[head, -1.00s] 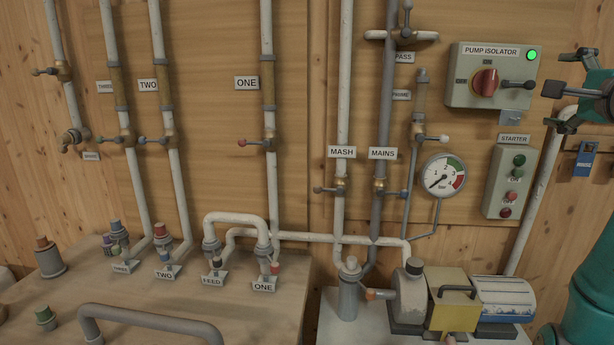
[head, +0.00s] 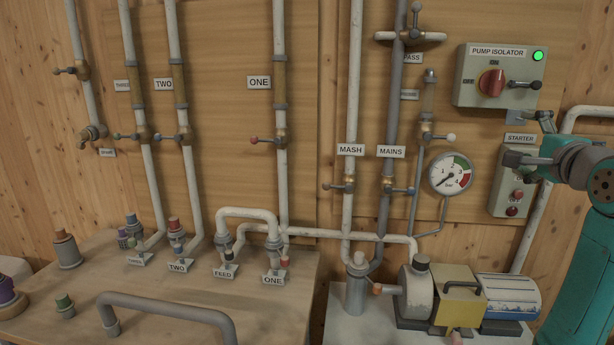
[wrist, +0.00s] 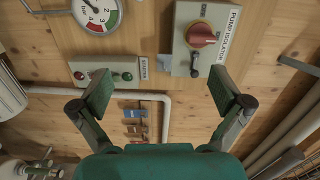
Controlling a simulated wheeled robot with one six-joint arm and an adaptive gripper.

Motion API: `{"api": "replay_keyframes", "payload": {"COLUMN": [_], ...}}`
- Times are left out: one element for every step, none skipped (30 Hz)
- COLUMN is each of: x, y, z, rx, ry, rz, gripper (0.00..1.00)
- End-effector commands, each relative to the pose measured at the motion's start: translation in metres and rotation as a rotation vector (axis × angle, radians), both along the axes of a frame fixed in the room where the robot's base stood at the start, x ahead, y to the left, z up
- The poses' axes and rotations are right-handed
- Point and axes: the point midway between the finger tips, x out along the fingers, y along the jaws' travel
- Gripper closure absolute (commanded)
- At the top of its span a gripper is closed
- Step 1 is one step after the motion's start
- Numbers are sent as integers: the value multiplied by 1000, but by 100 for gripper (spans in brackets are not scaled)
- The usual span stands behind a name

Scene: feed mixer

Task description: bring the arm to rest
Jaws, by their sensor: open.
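My gripper (head: 528,138) is at the right of the head view, at the end of my teal arm. Its dark fingers are apart and point left, overlapping the starter box (head: 514,185) in the picture. In the wrist view my gripper (wrist: 163,95) is wide open, with nothing between the two padded fingers. The wall and a bent white pipe (wrist: 160,98) show beyond the gap. The pump isolator (head: 500,77), with its red knob and lit green lamp, is above the gripper in the head view. It also shows in the wrist view (wrist: 190,60), near the right finger.
The pressure gauge (head: 450,175) is on the wall left of the starter. Below stand the pump's yellow guard (head: 457,308) and blue-white motor (head: 508,296). Labelled pipes and valves line the wall to the left. A bench (head: 60,325) with hose ports is at lower left.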

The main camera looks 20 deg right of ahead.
Motion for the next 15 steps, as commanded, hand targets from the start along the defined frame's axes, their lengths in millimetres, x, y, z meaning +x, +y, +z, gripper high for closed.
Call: {"api": "replay_keyframes", "payload": {"x": [8, 13, 19, 23, 27, 32, 35, 38, 42, 45, 47, 49, 51, 52, 54], "y": [5, 8, 12, 16, 20, 25, 29, 34, 41, 46, 51, 58, 64, 70, 78], "z": [-20, -31, -46, -59, -71, -86, -98, -109, -125, -136, -147, -163, -174, -185, -200], "rx": [-3, -10, -21, -27, -36, -49, -57, -67, -80, -90, -100, -114, -125, -136, -150], "ry": [13, 18, 26, 34, 41, 50, 57, 64, 73, 80, 88, 99, 106, 114, 126], "rz": [11, 16, 25, 29, 34, 42, 46, 51, 58, 63, 68, 74, 78, 83, 89], "gripper": [0, 0, 0, 0, 0, 0, 0, 0, 0, 0, 0, 0, 0, 0, 0]}}
